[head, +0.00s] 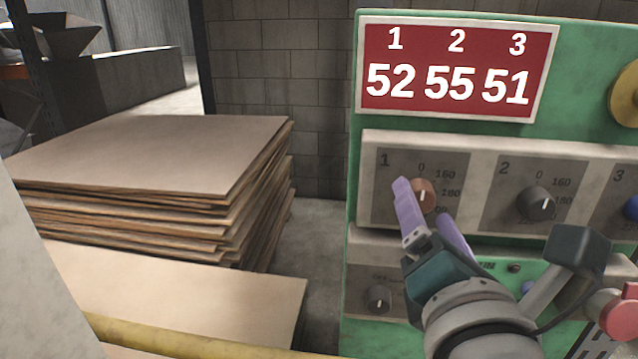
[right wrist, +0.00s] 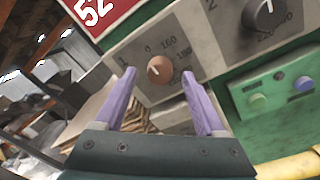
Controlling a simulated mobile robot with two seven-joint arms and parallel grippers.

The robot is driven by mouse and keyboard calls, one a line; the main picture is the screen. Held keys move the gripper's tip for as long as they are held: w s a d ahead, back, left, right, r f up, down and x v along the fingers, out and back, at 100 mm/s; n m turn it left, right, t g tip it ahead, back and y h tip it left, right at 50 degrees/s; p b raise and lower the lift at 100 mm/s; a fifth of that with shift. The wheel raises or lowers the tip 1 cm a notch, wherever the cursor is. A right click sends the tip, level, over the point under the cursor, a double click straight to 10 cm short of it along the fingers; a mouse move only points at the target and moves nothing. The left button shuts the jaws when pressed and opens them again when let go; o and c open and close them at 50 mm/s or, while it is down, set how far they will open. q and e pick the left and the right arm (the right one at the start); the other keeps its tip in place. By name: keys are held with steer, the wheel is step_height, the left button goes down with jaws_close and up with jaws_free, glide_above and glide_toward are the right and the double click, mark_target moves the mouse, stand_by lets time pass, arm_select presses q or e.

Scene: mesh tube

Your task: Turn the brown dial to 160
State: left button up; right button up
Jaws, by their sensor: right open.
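The brown dial (head: 424,195) is on the grey panel numbered 1 of the green machine. Its white mark points up towards 0 in the head view. The red sign (head: 456,68) above reads 52, 55 and 51 under 1, 2 and 3. My right gripper (head: 427,207) is in front of the dial with its purple fingers spread. In the right wrist view the brown dial (right wrist: 160,69) shows between and beyond the two open fingers, and no contact is visible. The 160 print lies to the upper right of the dial. My left gripper is not in view.
A dark dial (head: 538,203) numbered 2 and a blue dial (head: 631,207) numbered 3 are to the right. A small grey knob (head: 379,298) is below. Stacked brown sheets (head: 150,160) stand left of the machine. A yellow rail (head: 190,335) runs along the front.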

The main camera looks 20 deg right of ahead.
steer(key=shift+w+d, duration=0.3)
steer(key=shift+w, duration=0.3)
jaws_close()
